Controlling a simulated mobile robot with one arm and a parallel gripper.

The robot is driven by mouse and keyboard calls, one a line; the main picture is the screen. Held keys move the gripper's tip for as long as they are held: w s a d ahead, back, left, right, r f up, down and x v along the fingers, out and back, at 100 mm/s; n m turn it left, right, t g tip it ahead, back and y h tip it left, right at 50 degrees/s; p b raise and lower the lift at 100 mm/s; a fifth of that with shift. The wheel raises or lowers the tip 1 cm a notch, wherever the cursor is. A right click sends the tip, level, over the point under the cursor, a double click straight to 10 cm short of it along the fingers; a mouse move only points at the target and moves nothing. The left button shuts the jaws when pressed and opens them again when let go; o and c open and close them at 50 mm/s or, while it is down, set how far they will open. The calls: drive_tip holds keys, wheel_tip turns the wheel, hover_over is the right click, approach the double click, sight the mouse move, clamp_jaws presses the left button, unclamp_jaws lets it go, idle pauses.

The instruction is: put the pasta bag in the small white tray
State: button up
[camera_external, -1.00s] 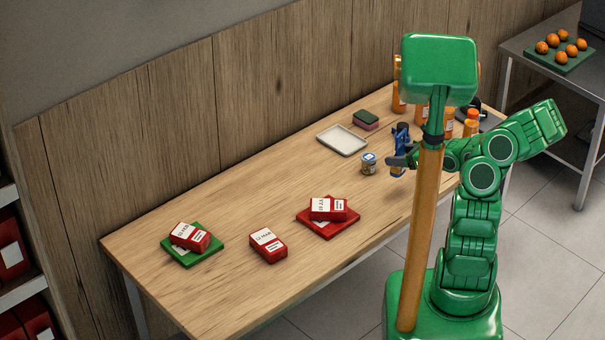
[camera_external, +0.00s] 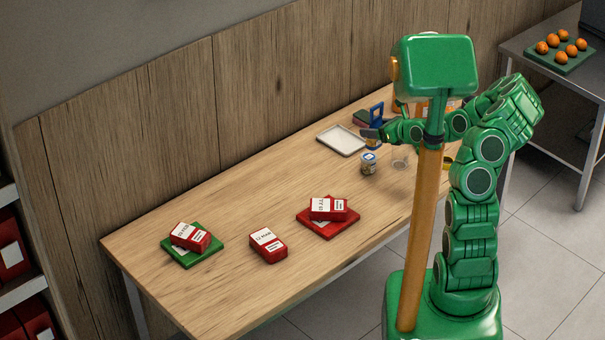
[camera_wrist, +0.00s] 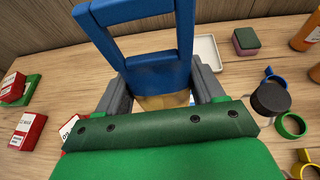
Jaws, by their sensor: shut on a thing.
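The pasta bag is blue on top with an open loop and yellowish below; it stands upright between my fingers in the wrist view (camera_wrist: 158,72). In the external view its blue top (camera_external: 377,110) rises above my gripper (camera_external: 373,135). My gripper (camera_wrist: 162,88) is shut on the bag, with one grey finger on either side. The small white tray (camera_external: 342,140) lies on the table just left of the bag in the external view. The tray also shows behind the bag in the wrist view (camera_wrist: 207,50), partly covered. Whether the bag's bottom touches the table is hidden.
Orange bottles (camera_wrist: 304,36) and a black-topped item (camera_wrist: 270,98) are at the right. Red boxes (camera_external: 268,246) lie on the left half, with bare wood between.

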drive_tip(key=w+a+f, duration=0.3)
drive_tip(key=w+f, duration=0.1)
drive_tip(key=w, duration=0.3)
drive_tip(key=w+a+f+h, duration=0.1)
drive_tip(key=w+a+f, duration=0.3)
drive_tip(key=w, duration=0.3)
drive_tip(key=shift+w+m+t, duration=0.25)
drive_tip(key=shift+m+t, duration=0.05)
drive_tip(key=shift+m, duration=0.1)
idle(0.6)
drive_tip(key=shift+w+a+f, duration=0.1)
drive_tip(key=shift+f, duration=0.05)
drive_tip(key=shift+w+a+f, duration=0.1)
drive_tip(key=shift+f, duration=1.5)
drive_tip(key=shift+f, duration=0.6)
drive_tip(key=o, duration=1)
drive_tip(key=shift+o, duration=0.2)
drive_tip(key=shift+r, duration=0.1)
